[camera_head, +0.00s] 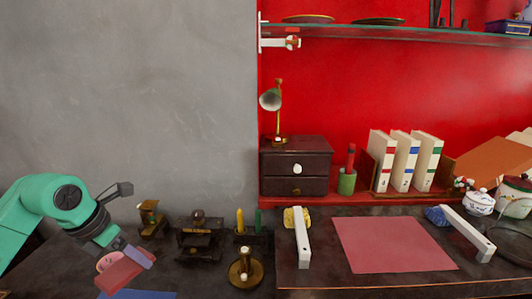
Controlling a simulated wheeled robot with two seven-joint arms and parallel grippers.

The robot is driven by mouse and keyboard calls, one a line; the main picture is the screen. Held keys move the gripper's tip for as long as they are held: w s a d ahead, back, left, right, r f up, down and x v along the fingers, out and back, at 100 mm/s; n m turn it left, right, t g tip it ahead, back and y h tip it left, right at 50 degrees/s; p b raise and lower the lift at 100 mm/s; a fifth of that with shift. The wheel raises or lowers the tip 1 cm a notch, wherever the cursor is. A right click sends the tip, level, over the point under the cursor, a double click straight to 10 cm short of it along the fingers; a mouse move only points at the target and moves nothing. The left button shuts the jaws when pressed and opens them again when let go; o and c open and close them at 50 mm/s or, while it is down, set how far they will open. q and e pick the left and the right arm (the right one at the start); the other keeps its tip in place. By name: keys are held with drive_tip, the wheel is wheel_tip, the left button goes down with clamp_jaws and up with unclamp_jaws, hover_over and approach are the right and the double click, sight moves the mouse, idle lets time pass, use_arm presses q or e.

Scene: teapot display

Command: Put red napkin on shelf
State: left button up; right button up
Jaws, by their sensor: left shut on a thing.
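My left gripper (128,253) is low at the left, over the dark table, shut on a small red piece that looks like the red napkin (122,276). The napkin is tilted, and its upper edge is partly covered by the gripper. A glass shelf (400,33) runs along the top right of the red wall, far above and right of the gripper. A lower red ledge (360,200) runs along the wall behind the table. My right gripper is not in view.
A blue piece (137,294) lies below the napkin. A brass candlestick (245,268) stands to its right. A flat red mat (393,245) lies between two white bars (302,238) (467,232). Plates (379,21) and a blue box (508,27) occupy the glass shelf.

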use_arm(q)
drive_tip(key=s+d+f+m+g+p, duration=0.2)
drive_tip(key=s+d+f+m, duration=0.1)
drive_tip(key=m, duration=0.7)
drive_tip(key=s+d+f+m+g+y+p, duration=0.1)
drive_tip(key=s+d+f+m+g+p, duration=0.2)
drive_tip(key=d+m, duration=0.3)
drive_tip(key=s+d+f+m+g+p, duration=0.3)
drive_tip(key=d+m, duration=0.2)
drive_tip(key=m, duration=1)
drive_tip(key=shift+s+y, duration=0.35)
drive_tip(key=shift+y, duration=0.05)
